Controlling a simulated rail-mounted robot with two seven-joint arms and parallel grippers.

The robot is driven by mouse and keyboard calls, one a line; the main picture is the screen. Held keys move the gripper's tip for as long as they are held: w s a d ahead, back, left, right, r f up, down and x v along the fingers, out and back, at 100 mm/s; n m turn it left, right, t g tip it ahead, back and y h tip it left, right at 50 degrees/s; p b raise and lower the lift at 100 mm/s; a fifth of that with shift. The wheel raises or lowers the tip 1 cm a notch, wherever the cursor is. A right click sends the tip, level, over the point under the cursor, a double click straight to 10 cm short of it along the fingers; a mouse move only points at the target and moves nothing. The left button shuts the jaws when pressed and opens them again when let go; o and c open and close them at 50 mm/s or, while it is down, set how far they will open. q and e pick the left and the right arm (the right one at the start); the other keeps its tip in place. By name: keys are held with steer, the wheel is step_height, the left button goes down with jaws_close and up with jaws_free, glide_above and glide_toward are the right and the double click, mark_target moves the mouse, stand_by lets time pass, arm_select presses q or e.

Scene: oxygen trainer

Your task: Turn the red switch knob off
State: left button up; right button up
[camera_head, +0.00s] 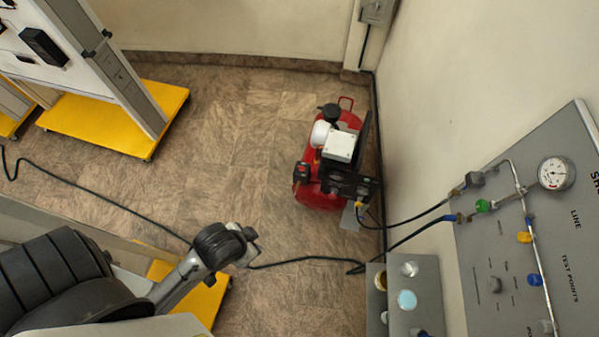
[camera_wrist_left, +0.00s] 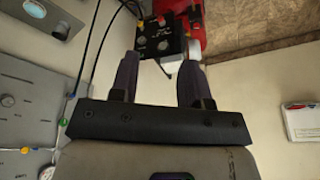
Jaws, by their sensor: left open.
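The red compressor (camera_head: 322,190) stands on the floor near the wall, with a white box and a black front panel (camera_head: 345,183) with gauges. A small black-and-red part (camera_head: 302,171) sits on its left side; I cannot tell whether this is the red switch knob. In the left wrist view the compressor's red body (camera_wrist_left: 184,14) and black gauge panel (camera_wrist_left: 158,42) show beyond the fingertips. My left gripper (camera_wrist_left: 158,72) is open, its two dark fingers apart, with nothing held between them. In the head view my left arm ends short of the compressor, lower left of it. My right gripper is not in view.
A grey test panel (camera_head: 500,240) with a gauge (camera_head: 556,173) and coloured valves is on the right wall. Black hoses (camera_head: 415,232) run from it to the compressor. A yellow-based stand (camera_head: 110,125) is at upper left. The tiled floor left of the compressor is mostly clear.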

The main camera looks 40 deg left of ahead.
arm_select(q)
steer(key=shift+w+a+r, duration=0.15)
steer(key=shift+w+r, duration=0.05)
steer(key=shift+w, duration=0.35)
steer(key=shift+w+a+r, duration=0.15)
steer(key=shift+w, duration=0.35)
steer(key=shift+s+a+f, duration=0.1)
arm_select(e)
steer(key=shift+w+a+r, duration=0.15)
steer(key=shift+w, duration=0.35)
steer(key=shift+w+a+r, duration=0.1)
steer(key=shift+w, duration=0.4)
